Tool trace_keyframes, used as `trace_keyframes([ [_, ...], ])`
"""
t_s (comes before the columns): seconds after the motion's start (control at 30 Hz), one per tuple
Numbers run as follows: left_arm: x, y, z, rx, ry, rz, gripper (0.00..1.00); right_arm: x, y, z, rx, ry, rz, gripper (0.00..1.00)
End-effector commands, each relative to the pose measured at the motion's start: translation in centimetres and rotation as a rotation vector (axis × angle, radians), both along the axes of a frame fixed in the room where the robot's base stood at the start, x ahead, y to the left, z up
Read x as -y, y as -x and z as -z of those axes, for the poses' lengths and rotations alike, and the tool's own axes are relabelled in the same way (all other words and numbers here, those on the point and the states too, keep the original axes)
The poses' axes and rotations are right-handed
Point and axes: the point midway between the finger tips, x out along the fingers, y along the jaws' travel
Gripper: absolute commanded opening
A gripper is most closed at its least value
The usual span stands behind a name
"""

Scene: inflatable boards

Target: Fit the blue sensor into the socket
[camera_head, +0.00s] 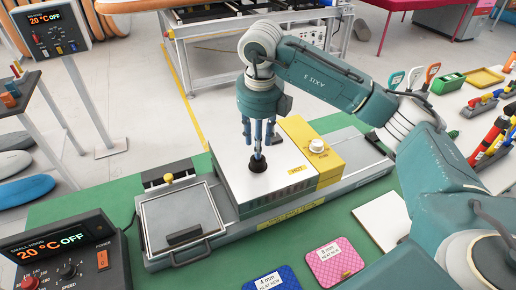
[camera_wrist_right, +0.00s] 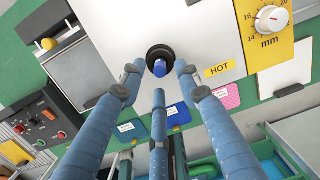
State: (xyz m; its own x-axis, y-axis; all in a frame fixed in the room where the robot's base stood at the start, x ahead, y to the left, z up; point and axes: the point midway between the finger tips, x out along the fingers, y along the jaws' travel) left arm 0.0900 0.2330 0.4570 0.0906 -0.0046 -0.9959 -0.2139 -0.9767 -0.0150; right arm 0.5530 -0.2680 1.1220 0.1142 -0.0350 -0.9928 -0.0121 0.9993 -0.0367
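The blue sensor (camera_wrist_right: 160,68) shows in the right wrist view as a short blue cylinder inside the dark round socket (camera_wrist_right: 152,52) on the white machine top. How deep it sits is hard to tell. In the head view the socket (camera_head: 257,166) is a black ring on the white block, partly covered by my fingers. My right gripper (camera_head: 258,140) points down just above it. In the wrist view my right gripper's (camera_wrist_right: 158,80) fingers are spread around the sensor, with gaps visible between fingertips and sensor. My left gripper is not in view.
A yellow panel with a white dial (camera_head: 317,146) and a HOT label (camera_head: 297,197) are beside the socket. A metal tray (camera_head: 180,217) is to the left. A blue pad (camera_head: 272,280) and a pink pad (camera_head: 334,260) lie in front. A control box (camera_head: 65,255) stands front left.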

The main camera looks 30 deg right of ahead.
Motion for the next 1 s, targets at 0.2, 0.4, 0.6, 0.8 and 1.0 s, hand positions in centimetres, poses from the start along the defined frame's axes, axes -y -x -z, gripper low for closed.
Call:
trace_keyframes([
  [0.2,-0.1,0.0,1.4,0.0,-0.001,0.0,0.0,-0.2,0.4,-5.0,0.007,0.0,0.002,0.33],
  [0.4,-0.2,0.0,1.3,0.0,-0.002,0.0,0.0,-0.2,0.8,-8.2,0.005,0.001,0.001,0.33],
  [0.6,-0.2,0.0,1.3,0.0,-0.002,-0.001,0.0,-0.3,1.0,-9.2,0.001,0.0,0.001,0.33],
  [0.8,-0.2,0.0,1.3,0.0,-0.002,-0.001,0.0,-0.3,1.1,-9.2,0.0,0.0,0.001,0.33],
  [1.0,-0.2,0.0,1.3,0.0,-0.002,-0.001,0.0,-0.3,1.0,-9.2,0.001,0.0,0.001,0.33],
])
